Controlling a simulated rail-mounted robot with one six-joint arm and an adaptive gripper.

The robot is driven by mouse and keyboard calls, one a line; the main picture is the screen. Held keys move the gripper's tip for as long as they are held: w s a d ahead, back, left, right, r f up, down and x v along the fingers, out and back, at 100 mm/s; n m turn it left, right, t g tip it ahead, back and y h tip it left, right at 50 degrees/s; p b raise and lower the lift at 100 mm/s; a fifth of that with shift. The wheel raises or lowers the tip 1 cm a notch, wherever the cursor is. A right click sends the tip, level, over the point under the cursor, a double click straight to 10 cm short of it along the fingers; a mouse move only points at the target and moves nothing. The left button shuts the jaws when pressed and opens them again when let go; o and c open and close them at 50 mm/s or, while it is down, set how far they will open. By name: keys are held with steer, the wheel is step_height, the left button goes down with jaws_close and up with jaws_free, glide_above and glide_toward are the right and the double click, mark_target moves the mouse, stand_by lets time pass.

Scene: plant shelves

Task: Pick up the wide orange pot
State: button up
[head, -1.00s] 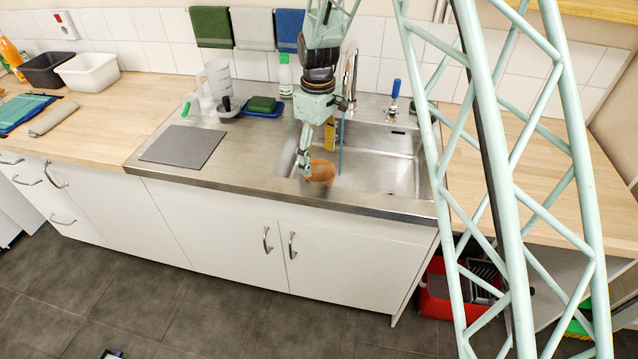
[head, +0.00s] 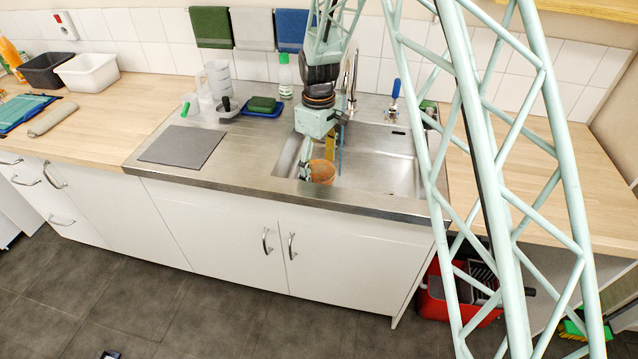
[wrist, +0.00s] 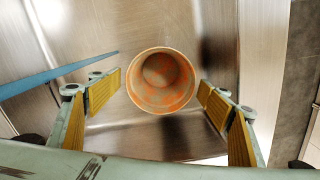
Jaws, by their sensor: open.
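The wide orange pot (head: 322,172) stands in the left part of the steel sink in the head view. In the wrist view I look down into the open mouth of the pot (wrist: 161,80), which shows orange and greyish patches inside. My gripper (wrist: 160,100) is open, with a yellow-padded finger on each side of the pot and visible gaps between pads and rim. In the head view my gripper (head: 318,160) is low over the sink at the pot, and part of the pot is hidden behind it.
The sink (head: 385,165) has free room to the right of the pot. A blue stick (wrist: 60,75) lies close to the left finger in the wrist view. A blue tray (head: 262,112) with a green sponge and a grey mat (head: 181,146) are left of the sink.

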mark_target(319, 175)
steer(key=shift+s+f+b, duration=0.1)
steer(key=shift+f+b, duration=0.2)
steer(key=shift+f, duration=1.45)
steer(key=shift+c, duration=0.5)
steer(key=c, duration=0.9)
